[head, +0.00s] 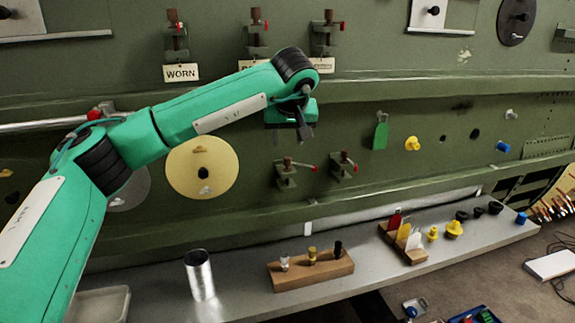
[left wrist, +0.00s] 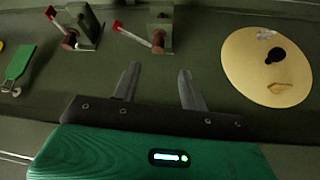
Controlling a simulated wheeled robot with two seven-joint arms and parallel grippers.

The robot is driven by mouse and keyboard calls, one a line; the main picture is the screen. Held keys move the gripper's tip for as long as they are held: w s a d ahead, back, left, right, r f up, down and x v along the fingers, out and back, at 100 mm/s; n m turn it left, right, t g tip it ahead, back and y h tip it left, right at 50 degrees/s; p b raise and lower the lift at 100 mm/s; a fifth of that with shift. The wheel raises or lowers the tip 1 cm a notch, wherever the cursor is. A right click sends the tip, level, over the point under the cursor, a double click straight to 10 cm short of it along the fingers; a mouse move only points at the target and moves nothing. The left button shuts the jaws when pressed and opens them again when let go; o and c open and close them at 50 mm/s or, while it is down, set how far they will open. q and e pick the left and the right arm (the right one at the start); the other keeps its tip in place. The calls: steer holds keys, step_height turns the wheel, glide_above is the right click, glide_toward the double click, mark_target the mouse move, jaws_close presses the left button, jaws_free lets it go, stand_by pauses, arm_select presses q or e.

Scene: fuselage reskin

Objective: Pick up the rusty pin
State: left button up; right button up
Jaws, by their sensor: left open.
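I cannot single out one rusty pin. Rust-brown cylinders stand in the clamps on the green panel: two lower clamps (head: 286,174) (head: 343,167) and three upper ones, such as the left upper clamp (head: 176,38). In the left wrist view the lower clamps show their brown cylinders (left wrist: 70,41) (left wrist: 158,41) and red-tipped handles. A wooden block (head: 312,272) on the shelf holds a silver, a brass and a black pin. My left gripper (head: 290,132) is open and empty, in front of the panel above the lower clamps; its fingers (left wrist: 160,75) show apart. My right gripper is out of view.
A grey shelf (head: 240,298) runs below the panel. It carries a metal cup (head: 199,275), a clear tray (head: 100,305), a rack of coloured tags (head: 403,243) and several yellow and black knobs. A yellow disc (head: 202,168) and a green tag (head: 380,132) are on the panel.

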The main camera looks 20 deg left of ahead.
mark_target(287, 158)
arm_select(q)
steer(key=p+x, duration=0.1)
steer(key=x, duration=0.2)
steer(key=p+x, duration=0.2)
steer(key=x, duration=0.2)
steer(key=shift+d+p, duration=0.2)
steer(key=shift+p, duration=0.1)
steer(key=shift+w+f, duration=0.2)
steer(key=shift+f, duration=0.2)
jaws_close()
